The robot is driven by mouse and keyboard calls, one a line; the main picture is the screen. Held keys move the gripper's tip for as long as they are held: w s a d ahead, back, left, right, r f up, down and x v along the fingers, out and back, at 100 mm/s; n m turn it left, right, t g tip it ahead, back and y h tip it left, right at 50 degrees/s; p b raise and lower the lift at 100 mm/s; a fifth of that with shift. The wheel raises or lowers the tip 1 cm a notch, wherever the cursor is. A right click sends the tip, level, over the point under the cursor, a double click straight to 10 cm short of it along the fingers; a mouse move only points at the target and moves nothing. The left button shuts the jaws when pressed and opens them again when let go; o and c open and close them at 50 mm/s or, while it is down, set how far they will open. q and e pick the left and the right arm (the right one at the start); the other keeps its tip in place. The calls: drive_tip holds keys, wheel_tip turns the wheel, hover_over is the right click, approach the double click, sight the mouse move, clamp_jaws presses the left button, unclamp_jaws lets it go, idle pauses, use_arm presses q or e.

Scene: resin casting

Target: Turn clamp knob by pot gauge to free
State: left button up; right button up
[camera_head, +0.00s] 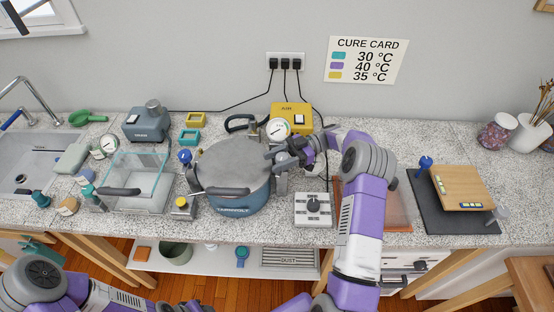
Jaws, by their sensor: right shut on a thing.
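The blue pot (243,197) stands on the counter with its grey lid (235,163) on. The round white pot gauge (278,131) shows at the lid's right rear. My right gripper (272,158) is at the pot's right rim, just in front of the gauge, and is shut on the clamp knob there. The fingers hide most of that knob, so its turn cannot be read. Another clamp with a blue knob (185,156) is at the pot's left side, and one with a yellow knob (182,202) is at its front left. My left gripper is out of view.
A glass tank (140,182) stands left of the pot. A yellow box (293,112) is behind it, with cables to the wall socket. A dark mat (440,212) with a wooden board (460,183) lies at right.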

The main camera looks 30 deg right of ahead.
sight(288, 155)
drive_tip(key=o, duration=1)
drive_tip(key=d, duration=0.5)
drive_tip(key=shift+d, duration=1.3)
